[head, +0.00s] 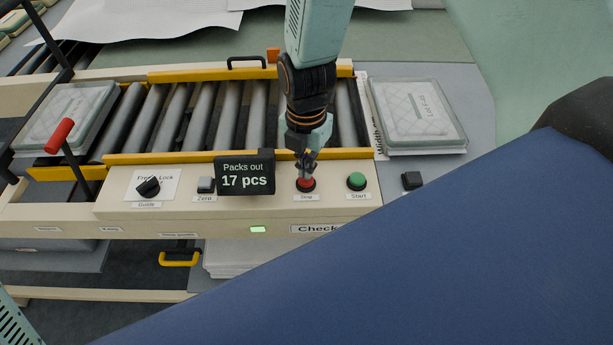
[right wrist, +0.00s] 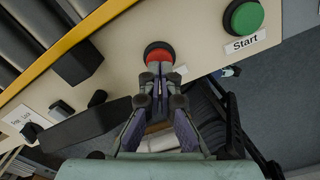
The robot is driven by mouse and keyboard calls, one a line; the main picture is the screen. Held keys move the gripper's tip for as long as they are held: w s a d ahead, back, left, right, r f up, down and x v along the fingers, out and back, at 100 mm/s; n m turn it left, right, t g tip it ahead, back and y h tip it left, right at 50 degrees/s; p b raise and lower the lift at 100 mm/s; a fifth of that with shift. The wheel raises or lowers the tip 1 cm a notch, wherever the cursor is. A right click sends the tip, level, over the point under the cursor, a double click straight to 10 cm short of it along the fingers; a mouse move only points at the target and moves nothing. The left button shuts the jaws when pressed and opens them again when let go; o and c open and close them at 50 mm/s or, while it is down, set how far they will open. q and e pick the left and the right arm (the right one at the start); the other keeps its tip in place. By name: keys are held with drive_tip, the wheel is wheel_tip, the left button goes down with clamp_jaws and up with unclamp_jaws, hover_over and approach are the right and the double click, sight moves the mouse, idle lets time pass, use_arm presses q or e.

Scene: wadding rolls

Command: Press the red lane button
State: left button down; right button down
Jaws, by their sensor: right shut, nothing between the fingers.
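The red button (head: 306,184), labelled Stop, sits on the cream control panel (head: 110,208) in front of the roller lane. My right gripper (head: 306,174) comes down from above with its fingers shut and empty, the tips at the red button. In the right wrist view the shut fingertips (right wrist: 156,70) overlap the near part of the red button (right wrist: 158,55). Whether they touch it or hover just over it, I cannot tell. My left gripper is not in view.
A green Start button (head: 356,181) is just right of the red one. A black display (head: 245,173) reading 17 pcs stands close on the left. Further left are a grey Zero button (head: 206,184) and a black Guide knob (head: 149,187). A yellow rail (head: 200,156) runs behind.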

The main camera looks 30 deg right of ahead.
drive_tip(key=shift+f+b, duration=0.3)
drive_tip(key=shift+f, duration=0.75)
drive_tip(key=shift+r, duration=0.15)
drive_tip(key=shift+r+p, duration=1.15)
drive_tip(key=shift+p, duration=0.05)
wheel_tip(320, 180, up, 6)
drive_tip(key=p, duration=0.6)
drive_tip(key=shift+f, duration=0.15)
